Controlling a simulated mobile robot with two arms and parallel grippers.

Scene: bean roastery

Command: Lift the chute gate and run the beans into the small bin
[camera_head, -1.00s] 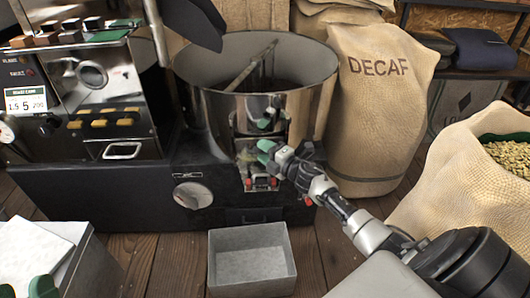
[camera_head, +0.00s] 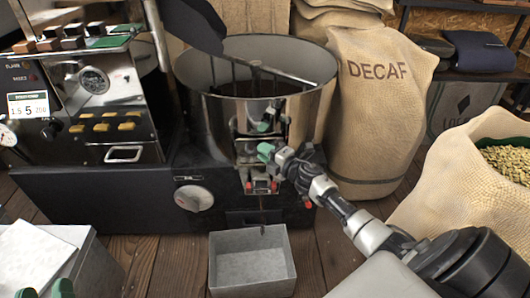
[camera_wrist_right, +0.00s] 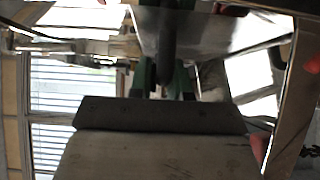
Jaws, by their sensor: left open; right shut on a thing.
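The chute (camera_head: 262,187) is on the front of the round steel cooling drum (camera_head: 228,108). My right gripper (camera_head: 265,150), with green fingertips, is shut on the chute gate's handle, which the fingers mostly hide. In the right wrist view its green fingers (camera_wrist_right: 163,80) close around a dark upright bar below a shiny metal plate. A thin dark stream of beans (camera_head: 262,228) hangs below the chute over the small grey bin (camera_head: 285,283). The bin's visible floor looks bare. My left gripper (camera_head: 44,292) is open and empty at the bottom left edge.
The black roaster base (camera_head: 100,195) stands behind the bin. A grey box with a white sheet (camera_head: 30,258) is at the left. A DECAF sack (camera_head: 375,110) and an open sack of pale beans (camera_head: 450,175) stand at the right. Wooden floor is clear around the bin.

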